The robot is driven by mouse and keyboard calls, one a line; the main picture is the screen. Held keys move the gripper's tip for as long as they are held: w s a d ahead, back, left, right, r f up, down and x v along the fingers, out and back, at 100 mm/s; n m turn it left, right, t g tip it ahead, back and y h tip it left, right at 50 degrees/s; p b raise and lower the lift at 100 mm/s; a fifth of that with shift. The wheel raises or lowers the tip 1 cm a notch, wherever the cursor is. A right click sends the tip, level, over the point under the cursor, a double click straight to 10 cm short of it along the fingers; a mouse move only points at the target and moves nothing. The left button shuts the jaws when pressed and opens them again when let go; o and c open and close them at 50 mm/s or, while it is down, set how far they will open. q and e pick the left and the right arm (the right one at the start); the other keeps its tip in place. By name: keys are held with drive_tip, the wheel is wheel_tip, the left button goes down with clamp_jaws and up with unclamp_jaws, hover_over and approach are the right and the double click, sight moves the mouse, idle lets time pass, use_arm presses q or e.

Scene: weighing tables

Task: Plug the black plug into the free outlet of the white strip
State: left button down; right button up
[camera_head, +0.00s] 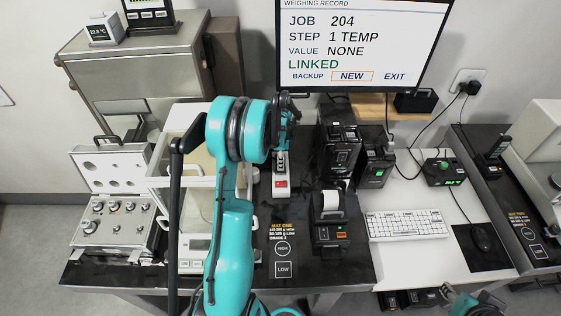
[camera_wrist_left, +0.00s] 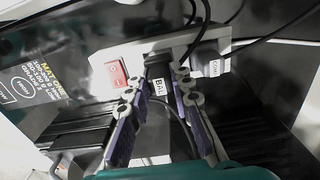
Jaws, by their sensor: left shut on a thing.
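The white strip (camera_head: 281,186) lies on the dark bench top, its red switch facing up. In the left wrist view the strip (camera_wrist_left: 136,55) runs across the picture, with the red switch at its left and a dark labelled plug (camera_wrist_left: 205,62) seated at its right. The black plug (camera_wrist_left: 158,72), with a white label reading "BAL", is between my left fingertips. My left gripper (camera_wrist_left: 160,92) is shut on it, over the strip's middle. I cannot tell whether its pins are in an outlet. In the head view my left gripper (camera_head: 281,158) hides the plug.
A label printer (camera_head: 329,228) and black boxes (camera_head: 340,145) stand right of the strip. A balance (camera_head: 190,180) is at its left. A monitor (camera_head: 362,45) hangs behind. Cables run near the strip. Part of my right arm (camera_head: 472,304) shows at the lower right.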

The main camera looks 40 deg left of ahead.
use_arm(q)
drive_tip(key=shift+f+b, duration=0.8)
drive_tip(key=shift+f, duration=0.15)
drive_tip(key=c, duration=1.3)
unclamp_jaws()
drive_tip(key=shift+o, duration=0.2)
drive_tip(key=shift+r, duration=0.15)
wheel_tip(320, 180, up, 12)
drive_tip(key=shift+f, duration=0.1)
drive_tip(key=shift+d, duration=0.1)
